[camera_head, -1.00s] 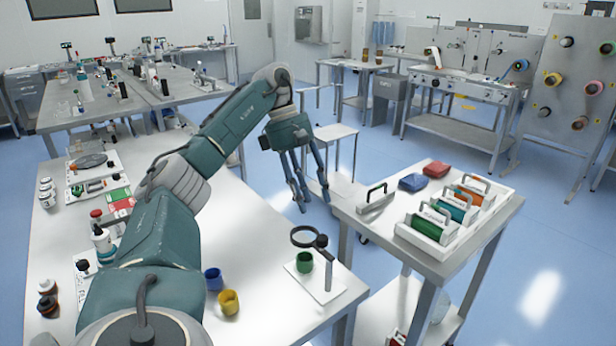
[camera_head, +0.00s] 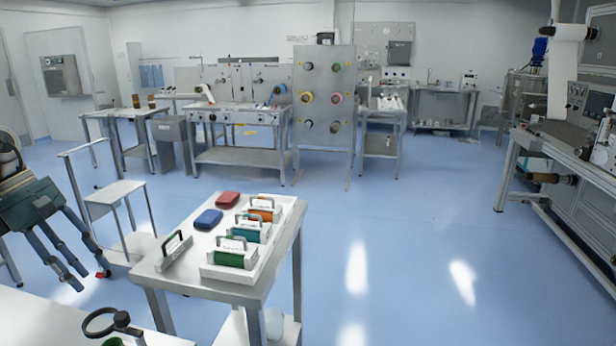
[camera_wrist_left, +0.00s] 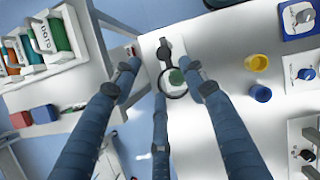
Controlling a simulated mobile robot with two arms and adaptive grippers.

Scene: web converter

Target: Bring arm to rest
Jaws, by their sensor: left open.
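My left gripper (camera_head: 78,275) hangs at the left edge of the head view, fingers pointing down, beside a small side table. It is open and nothing is between its fingers. In the left wrist view its three blue fingers (camera_wrist_left: 160,100) spread over the white worktable (camera_wrist_left: 222,85). My right gripper is in neither view.
Yellow (camera_wrist_left: 257,62) and blue (camera_wrist_left: 261,93) cups stand on the worktable. The blue floor (camera_head: 400,240) right of the cart is clear.

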